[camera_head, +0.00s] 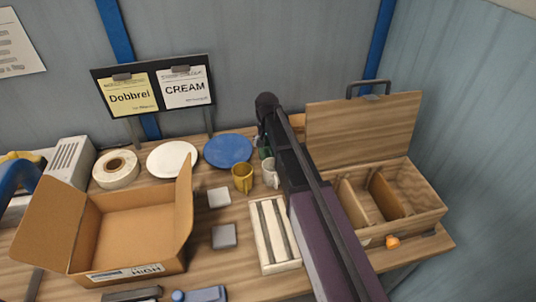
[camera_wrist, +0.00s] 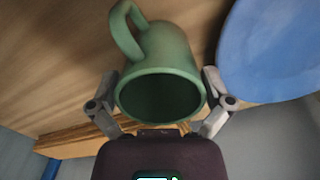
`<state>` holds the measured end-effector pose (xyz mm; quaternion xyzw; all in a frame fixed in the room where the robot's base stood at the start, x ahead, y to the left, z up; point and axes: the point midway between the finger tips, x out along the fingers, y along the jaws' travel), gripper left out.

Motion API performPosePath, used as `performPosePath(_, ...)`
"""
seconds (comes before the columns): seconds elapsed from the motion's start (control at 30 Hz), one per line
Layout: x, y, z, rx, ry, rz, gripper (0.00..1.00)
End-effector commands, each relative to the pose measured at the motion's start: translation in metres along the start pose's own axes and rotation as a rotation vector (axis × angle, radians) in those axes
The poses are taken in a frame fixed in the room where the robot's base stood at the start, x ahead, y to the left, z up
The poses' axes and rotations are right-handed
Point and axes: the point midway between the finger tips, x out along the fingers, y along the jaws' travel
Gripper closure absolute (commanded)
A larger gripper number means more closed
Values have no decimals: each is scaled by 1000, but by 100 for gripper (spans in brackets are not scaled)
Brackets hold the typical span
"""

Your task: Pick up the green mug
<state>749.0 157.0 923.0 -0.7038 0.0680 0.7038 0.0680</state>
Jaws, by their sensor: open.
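The green mug (camera_wrist: 160,65) fills the middle of the wrist view, its dark mouth facing the camera and its handle at the upper left. My gripper (camera_wrist: 160,85) is open, with one finger on each side of the mug. I cannot tell whether either finger touches it. In the head view, only a small green part of the mug (camera_head: 264,153) shows, beside my arm, which hides the rest. A blue plate (camera_head: 228,150) stands close by and also shows in the wrist view (camera_wrist: 275,50).
A yellow mug (camera_head: 242,178) and a white mug (camera_head: 270,173) stand in front of the green mug. A slatted rack (camera_head: 259,231), an open cardboard box (camera_head: 135,232) and a wooden box with dividers (camera_head: 425,195) crowd the bench. A sign stand (camera_head: 154,90) rises behind.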

Motion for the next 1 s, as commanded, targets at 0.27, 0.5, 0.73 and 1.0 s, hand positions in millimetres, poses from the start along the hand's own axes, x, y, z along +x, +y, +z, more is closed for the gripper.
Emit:
performPosePath(0.27, 1, 0, 0, 1, 0, 0, 0)
performPosePath(0.5, 1, 0, 0, 1, 0, 0, 0)
performPosePath(0.73, 1, 1, 0, 1, 0, 0, 36)
performPosePath(1.0, 1, 1, 0, 1, 0, 0, 71)
